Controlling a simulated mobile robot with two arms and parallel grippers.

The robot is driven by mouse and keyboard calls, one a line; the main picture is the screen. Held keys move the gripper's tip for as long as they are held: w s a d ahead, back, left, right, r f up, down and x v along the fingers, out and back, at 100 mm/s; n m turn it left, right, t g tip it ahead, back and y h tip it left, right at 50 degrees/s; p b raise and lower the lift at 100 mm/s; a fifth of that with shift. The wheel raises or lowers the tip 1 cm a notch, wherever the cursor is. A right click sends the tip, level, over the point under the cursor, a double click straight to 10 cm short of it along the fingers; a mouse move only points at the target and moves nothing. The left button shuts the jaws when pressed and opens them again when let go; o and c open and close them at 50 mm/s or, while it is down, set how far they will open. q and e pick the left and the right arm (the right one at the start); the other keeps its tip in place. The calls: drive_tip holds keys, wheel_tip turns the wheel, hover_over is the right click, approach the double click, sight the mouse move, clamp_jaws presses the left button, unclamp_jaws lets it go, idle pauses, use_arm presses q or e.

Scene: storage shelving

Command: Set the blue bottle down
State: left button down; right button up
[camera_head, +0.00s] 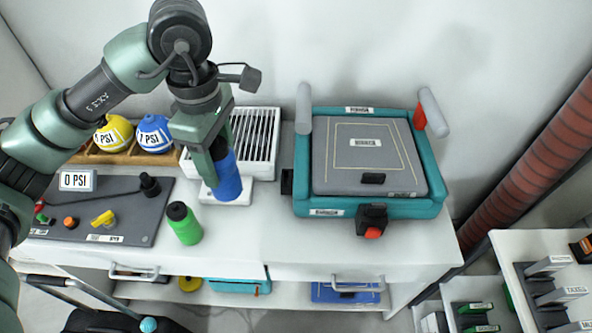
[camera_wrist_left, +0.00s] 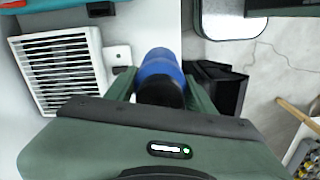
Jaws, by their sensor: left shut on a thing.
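The blue bottle (camera_head: 229,178) is upright or slightly tilted in my left gripper (camera_head: 219,150), which is shut on its upper part. In the head view its lower end is over a small white plate (camera_head: 242,198) on the counter; I cannot tell whether it touches. In the left wrist view the blue bottle (camera_wrist_left: 160,65) lies between the two fingers of the gripper (camera_wrist_left: 162,92), its dark top end facing the camera. My right gripper is in neither view.
A green bottle (camera_head: 185,225) stands to the front left on the white counter (camera_head: 265,240). A white slatted box (camera_head: 255,140) is behind, a teal machine (camera_head: 300,170) to the right, and a dark panel with knobs (camera_head: 130,220) to the left. The front middle counter is clear.

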use_arm(q)
drive_tip(key=shift+w, duration=0.15)
drive_tip(key=shift+s+f, duration=0.2)
drive_tip(key=f, duration=0.9)
drive_tip(key=f+p, duration=0.1)
drive_tip(key=f, duration=0.9)
drive_tip(key=shift+s, duration=0.2)
drive_tip(key=shift+f, duration=0.2)
